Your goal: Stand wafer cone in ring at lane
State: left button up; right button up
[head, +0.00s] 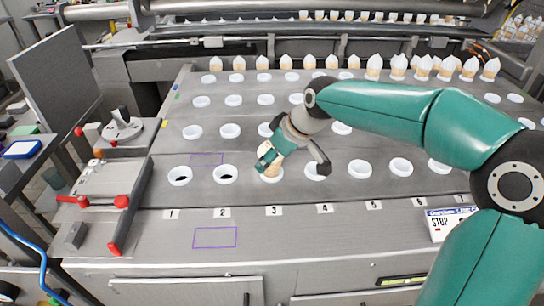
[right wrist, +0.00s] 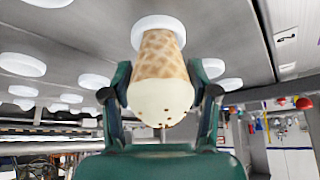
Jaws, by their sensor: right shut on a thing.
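My right gripper (head: 293,164) is shut on a wafer cone (right wrist: 161,88) with a brown waffle body and a cream, speckled wide end. In the right wrist view its two fingers (right wrist: 162,76) press on both sides of the cone. The cone's narrow end points at a white ring (right wrist: 158,30) and overlaps it there; I cannot tell how deep it sits. In the head view the gripper is over the lane 3 ring (head: 272,176) in the front row, and it largely hides the cone. My left gripper is not in view.
Other front-row rings stand beside it, at lane 2 (head: 225,174) and lane 4 (head: 317,171). More rows of rings lie behind. Several filled cones (head: 373,66) stand in the back row. A fixture with red knobs (head: 121,201) is at the left. A purple outlined rectangle (head: 215,238) is clear.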

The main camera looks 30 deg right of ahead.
jog(key=shift+f+b, duration=0.55)
jog(key=shift+f, duration=0.3)
jog(key=o, duration=0.8)
jog(key=v, duration=1.2)
